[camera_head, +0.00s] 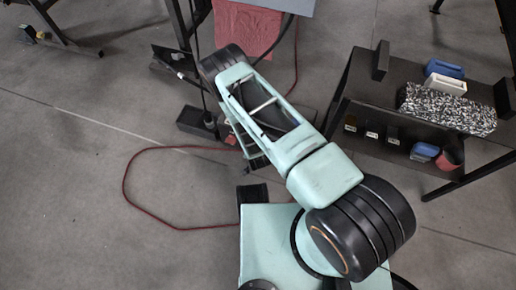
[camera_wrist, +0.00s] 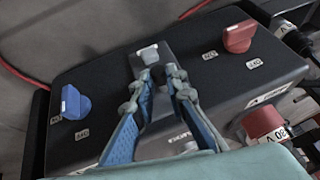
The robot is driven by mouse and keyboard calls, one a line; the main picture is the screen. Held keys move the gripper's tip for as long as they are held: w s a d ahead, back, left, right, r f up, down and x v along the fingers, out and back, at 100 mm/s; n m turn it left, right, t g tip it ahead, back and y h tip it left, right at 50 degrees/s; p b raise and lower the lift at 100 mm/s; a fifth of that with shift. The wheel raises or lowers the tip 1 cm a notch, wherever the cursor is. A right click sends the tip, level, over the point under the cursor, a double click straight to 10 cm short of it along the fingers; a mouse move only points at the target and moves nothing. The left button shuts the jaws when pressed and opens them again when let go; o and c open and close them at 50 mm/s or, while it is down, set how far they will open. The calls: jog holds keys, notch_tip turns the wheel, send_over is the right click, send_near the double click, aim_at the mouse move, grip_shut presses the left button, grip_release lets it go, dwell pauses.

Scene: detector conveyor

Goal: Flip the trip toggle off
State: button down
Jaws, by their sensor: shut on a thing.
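In the wrist view, a black control box (camera_wrist: 90,82) carries a blue knob (camera_wrist: 75,102) on the left and a red knob (camera_wrist: 238,36) on the right. Between them, at the box's far edge, is a small toggle with a pale grey tip (camera_wrist: 148,54) on a dark plate. My gripper (camera_wrist: 158,76) has its two blue-and-grey fingers close together on this toggle, and the fingertips cover its lower part. Which way the toggle leans I cannot tell. In the head view my arm hides most of the gripper and toggle.
In the head view, a dark table (camera_head: 362,88) at right bears a speckled block (camera_head: 447,109) and small items. A red cable (camera_head: 126,181) loops over open floor on the left.

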jog(key=c, duration=1.9)
grip_release()
jog(key=shift+c, duration=0.2)
jog(key=shift+r, duration=0.1)
notch_tip(320, 180, up, 10)
